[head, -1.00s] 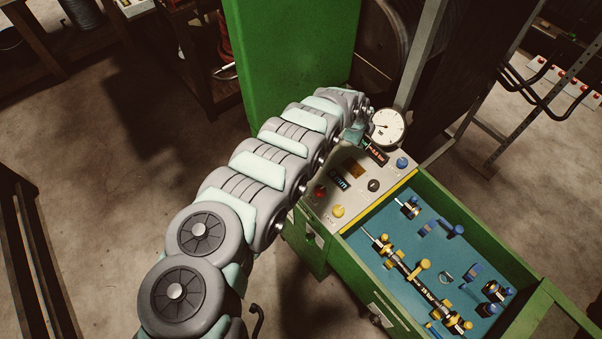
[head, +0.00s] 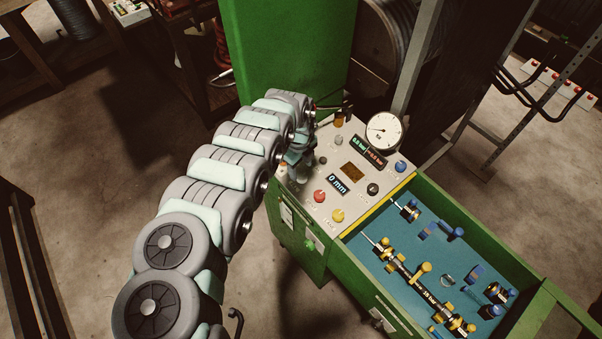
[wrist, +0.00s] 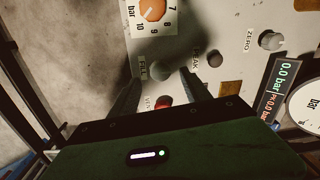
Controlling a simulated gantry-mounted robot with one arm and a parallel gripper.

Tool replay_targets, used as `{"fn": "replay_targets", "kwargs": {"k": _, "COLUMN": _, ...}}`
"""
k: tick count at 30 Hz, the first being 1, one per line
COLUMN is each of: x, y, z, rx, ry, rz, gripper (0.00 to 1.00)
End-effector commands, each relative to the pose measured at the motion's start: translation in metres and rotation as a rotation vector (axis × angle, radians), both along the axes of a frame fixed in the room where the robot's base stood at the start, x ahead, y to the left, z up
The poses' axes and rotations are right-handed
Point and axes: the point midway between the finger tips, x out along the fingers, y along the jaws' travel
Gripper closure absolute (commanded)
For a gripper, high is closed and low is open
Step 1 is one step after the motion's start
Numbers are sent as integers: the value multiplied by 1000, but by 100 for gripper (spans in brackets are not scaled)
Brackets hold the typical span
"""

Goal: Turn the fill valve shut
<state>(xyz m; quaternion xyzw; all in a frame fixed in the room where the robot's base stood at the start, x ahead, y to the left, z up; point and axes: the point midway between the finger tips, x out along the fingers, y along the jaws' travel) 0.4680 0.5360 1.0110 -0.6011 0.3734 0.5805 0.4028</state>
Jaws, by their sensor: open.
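The fill valve knob (wrist: 160,70), small, round and grey-green, sits on the pale panel beside the FILL label in the wrist view. My gripper (wrist: 160,78) is open, with one dark finger on each side of the knob in the picture. I cannot tell whether the fingers touch it or how high above the panel they are. A red knob (wrist: 165,102) by the VENT label shows between the fingers, partly cut off by the gripper body. In the head view my gripper (head: 296,160) is over the panel's left part, and my arm hides much of that area.
An orange bar dial (wrist: 152,9) and other knobs (wrist: 215,60) are close by. The displays (head: 368,150) read 0.0 bar and 0 mm. A round gauge (head: 383,131) stands at the panel's back. The blue-lined drawer (head: 365,222) holds several fittings.

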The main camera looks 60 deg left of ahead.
Motion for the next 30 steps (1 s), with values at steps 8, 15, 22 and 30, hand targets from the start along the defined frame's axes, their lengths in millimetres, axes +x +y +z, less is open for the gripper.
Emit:
{"fn": "replay_targets", "kwargs": {"k": 8, "x": 3, "y": -1, "z": -31, "rx": -1, "ry": -2, "rz": -2, "gripper": 44}}
{"fn": "replay_targets", "kwargs": {"k": 15, "x": 2, "y": 1, "z": -44, "rx": 2, "ry": 1, "rz": 0, "gripper": 44}}
{"fn": "replay_targets", "kwargs": {"k": 22, "x": 2, "y": 1, "z": -45, "rx": 1, "ry": 2, "rz": -1, "gripper": 44}}
{"fn": "replay_targets", "kwargs": {"k": 30, "x": 2, "y": 1, "z": -45, "rx": 1, "ry": 2, "rz": 0, "gripper": 57}}
